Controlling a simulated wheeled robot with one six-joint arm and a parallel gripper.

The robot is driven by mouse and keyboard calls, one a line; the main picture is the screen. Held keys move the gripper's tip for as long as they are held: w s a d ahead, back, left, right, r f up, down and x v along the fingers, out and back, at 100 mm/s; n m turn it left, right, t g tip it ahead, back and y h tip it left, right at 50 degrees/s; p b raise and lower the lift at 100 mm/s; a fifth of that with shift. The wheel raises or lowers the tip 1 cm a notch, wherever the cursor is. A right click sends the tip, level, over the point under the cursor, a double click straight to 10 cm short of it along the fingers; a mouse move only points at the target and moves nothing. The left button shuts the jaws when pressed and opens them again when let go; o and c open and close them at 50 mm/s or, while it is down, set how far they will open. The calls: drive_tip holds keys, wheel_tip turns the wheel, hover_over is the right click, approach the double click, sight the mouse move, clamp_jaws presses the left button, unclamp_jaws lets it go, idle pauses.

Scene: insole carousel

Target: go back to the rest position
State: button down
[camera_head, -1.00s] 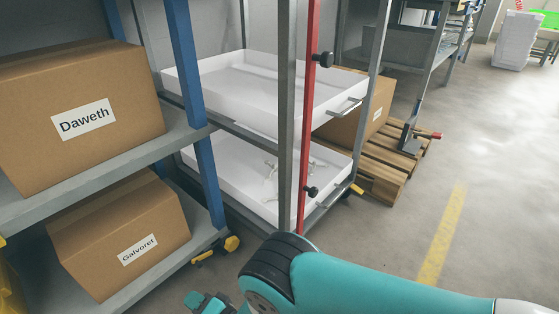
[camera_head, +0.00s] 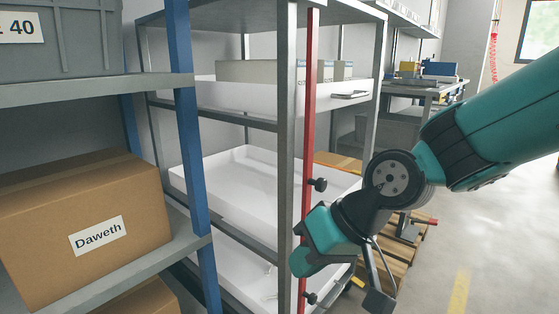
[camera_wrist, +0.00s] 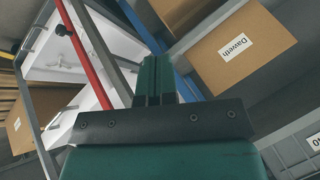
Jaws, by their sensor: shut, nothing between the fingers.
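My gripper (camera_wrist: 155,80) shows in the wrist view with its dark green fingers together and nothing between them. In the head view my teal arm comes in from the right and bends down in front of the shelving. The fingers are hard to make out there. In the wrist view the fingers point toward a blue post and a grey post, with clear air around the tips as far as I can tell. The gap to the posts cannot be judged.
A grey rack with white trays (camera_head: 235,195) and a red upright bar (camera_head: 309,130) with black knobs stands behind my arm. A box labelled Daweth (camera_head: 80,215) sits on the blue-post shelf at left. Open floor (camera_head: 500,220) lies at right.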

drive_tip(key=s+d+r+n+g+h+p, duration=0.1)
drive_tip(key=s+d+r+h+p, duration=0.3)
drive_tip(key=s+d, duration=0.8)
wheel_tip(320, 180, up, 39)
drive_tip(key=s+y+p, duration=0.1)
drive_tip(key=p, duration=3.5)
drive_tip(key=shift+a+g, duration=0.3)
drive_tip(key=shift+a, duration=0.1)
drive_tip(key=shift+s, duration=0.1)
drive_tip(key=shift+n, duration=0.3)
